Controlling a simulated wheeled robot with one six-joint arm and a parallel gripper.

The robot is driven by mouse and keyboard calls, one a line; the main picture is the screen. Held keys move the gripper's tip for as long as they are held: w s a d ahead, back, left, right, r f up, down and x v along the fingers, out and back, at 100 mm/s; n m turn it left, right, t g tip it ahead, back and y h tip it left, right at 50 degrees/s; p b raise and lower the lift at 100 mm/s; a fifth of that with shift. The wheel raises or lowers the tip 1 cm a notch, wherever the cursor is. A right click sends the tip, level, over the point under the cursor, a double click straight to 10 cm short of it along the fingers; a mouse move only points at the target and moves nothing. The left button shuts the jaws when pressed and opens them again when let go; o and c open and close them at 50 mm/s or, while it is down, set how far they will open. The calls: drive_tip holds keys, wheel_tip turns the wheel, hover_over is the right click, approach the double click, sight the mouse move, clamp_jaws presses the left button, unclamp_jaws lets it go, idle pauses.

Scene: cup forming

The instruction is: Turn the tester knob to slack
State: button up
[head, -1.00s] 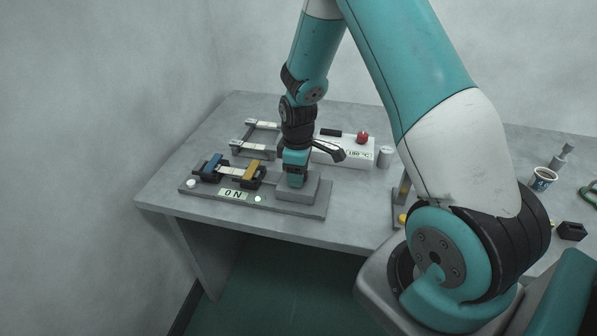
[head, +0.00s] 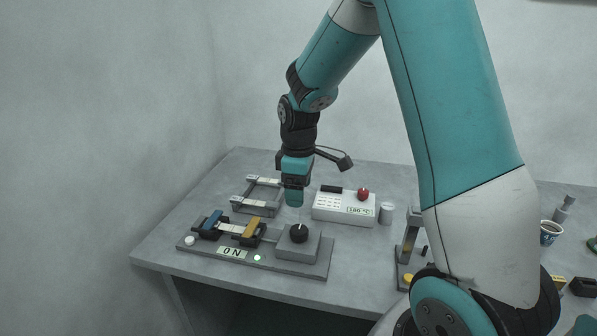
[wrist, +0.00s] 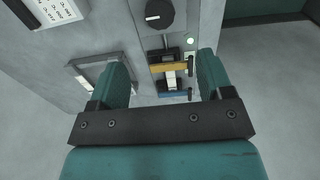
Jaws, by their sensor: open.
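The tester (head: 312,272) is a flat grey base on the table, with a blue clamp (head: 211,222), a yellow clamp (head: 250,229) and a pale strip between them. Its display (head: 231,252) reads 0 N, with a lit green lamp (head: 257,258) beside it. The round black knob (head: 299,233) sits on a grey block at the tester's right end. In the wrist view the knob (wrist: 159,14) shows a pale mark toward its left side. My gripper (head: 293,200) points down above and behind the knob, apart from it. In the wrist view its two fingers stand apart with nothing between them.
A white heater box (head: 345,207) with a red knob and a 180 °C display stands behind, right of the tester. A grey frame (head: 257,194) lies behind the clamps. A small metal cylinder (head: 386,213) and an upright stand (head: 408,245) are to the right.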

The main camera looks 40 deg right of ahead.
drive_tip(key=shift+r, duration=2.4)
drive_tip(key=s+a+r+y, duration=0.2)
drive_tip(key=s+a+r, duration=0.1)
drive_tip(key=s+a, duration=0.8)
drive_tip(key=s+a+r+y, duration=0.2)
drive_tip(key=s+a+r, duration=0.1)
drive_tip(key=s+a, duration=0.8)
drive_tip(key=shift+a+r+m, duration=0.2)
drive_tip(key=shift+m, duration=0.2)
